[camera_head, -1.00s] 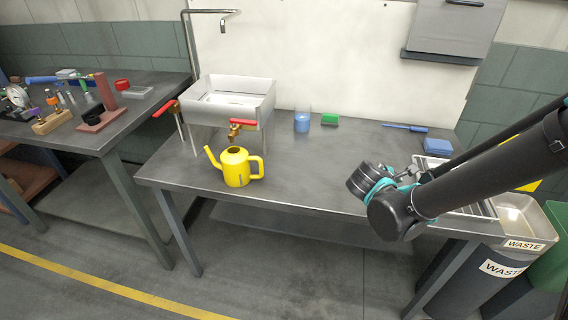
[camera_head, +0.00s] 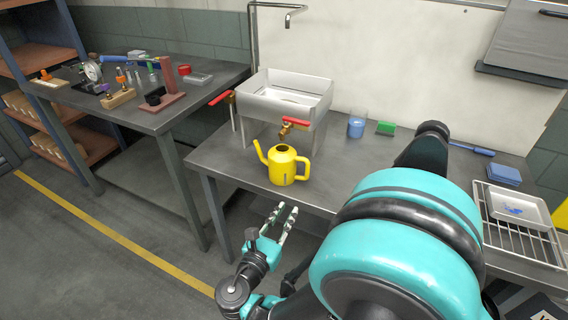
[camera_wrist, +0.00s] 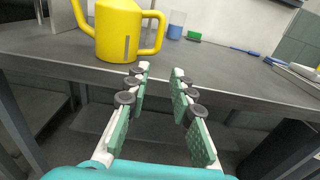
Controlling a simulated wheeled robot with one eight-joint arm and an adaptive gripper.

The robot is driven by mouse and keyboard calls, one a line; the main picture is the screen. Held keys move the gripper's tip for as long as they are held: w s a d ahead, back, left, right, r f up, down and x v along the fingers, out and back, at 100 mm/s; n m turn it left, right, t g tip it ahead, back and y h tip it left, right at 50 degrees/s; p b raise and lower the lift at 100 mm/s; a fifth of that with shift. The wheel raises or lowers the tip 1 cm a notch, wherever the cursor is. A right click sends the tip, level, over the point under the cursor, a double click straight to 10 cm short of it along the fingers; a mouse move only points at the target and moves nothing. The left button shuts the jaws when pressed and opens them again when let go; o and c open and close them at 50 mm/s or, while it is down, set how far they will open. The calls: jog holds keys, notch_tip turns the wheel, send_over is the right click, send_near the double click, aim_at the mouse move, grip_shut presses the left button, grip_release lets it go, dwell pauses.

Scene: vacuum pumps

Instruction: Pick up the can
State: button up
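The can is a yellow watering can (camera_head: 283,166) with a spout on the left and a handle on the right. It stands upright on the metal table (camera_head: 222,152), near the front edge, below and in front of the sink's tap. My gripper (camera_head: 285,209) is open and empty, in front of the table and below the can. In the wrist view the yellow can (camera_wrist: 118,32) is at the upper left, beyond the open fingers (camera_wrist: 160,75). The fingers are apart from the can and touch nothing.
A steel sink (camera_head: 290,98) with red-handled taps stands behind the can. A beaker of blue liquid (camera_head: 356,124), a green sponge (camera_head: 385,128) and a wire rack (camera_head: 515,232) are to the right. My arm covers the table's right front. A second table (camera_head: 130,105) stands left.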

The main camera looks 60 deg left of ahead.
send_near(306, 174)
jog(key=x, duration=0.5)
jog(key=shift+w+f, duration=0.3)
jog(key=shift+f, duration=0.05)
jog(key=shift+r+x, duration=0.2)
jog(key=shift+x, duration=1.15)
jog(key=shift+r+x, duration=0.2)
jog(key=shift+x, duration=1.15)
jog(key=shift+s+a, duration=0.1)
grip_shut()
